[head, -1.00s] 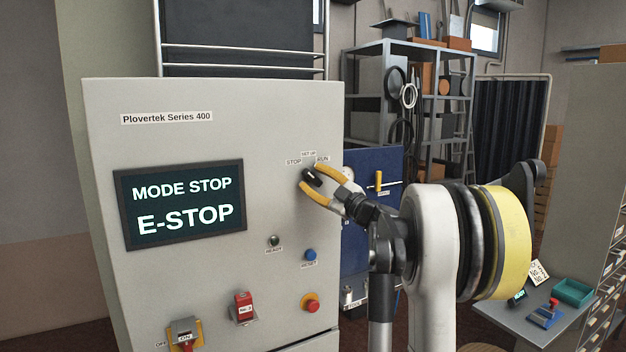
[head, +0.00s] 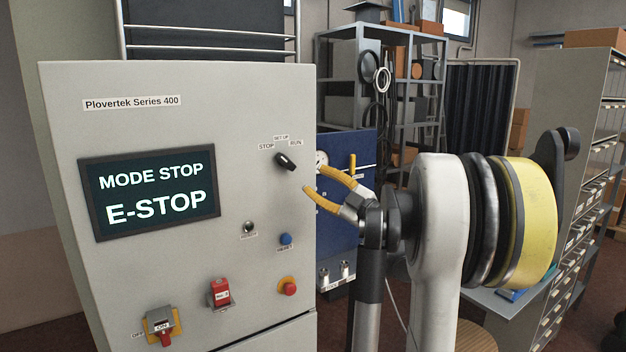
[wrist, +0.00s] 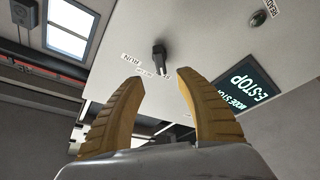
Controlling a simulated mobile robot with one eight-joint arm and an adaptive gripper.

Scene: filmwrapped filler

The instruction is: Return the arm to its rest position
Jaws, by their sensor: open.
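My gripper (head: 316,181) has yellow fingers and is open and empty. In the head view it hangs in front of the right part of the grey control cabinet (head: 190,85), just right of and below the black mode selector knob (head: 285,161). In the wrist view the open fingers (wrist: 161,85) point toward the cabinet, with the knob (wrist: 159,52) beyond the gap and apart from them. The knob's handle points toward the STOP label side. The cabinet screen (head: 150,192) reads MODE STOP and E-STOP.
The cabinet carries a blue button (head: 286,239), a red mushroom button (head: 289,288), a red switch (head: 219,293) and a red-handled yellow isolator (head: 160,326). A blue panel (head: 345,220) stands behind my gripper. Shelving (head: 375,40) is behind, and a drawer cabinet (head: 590,150) stands right.

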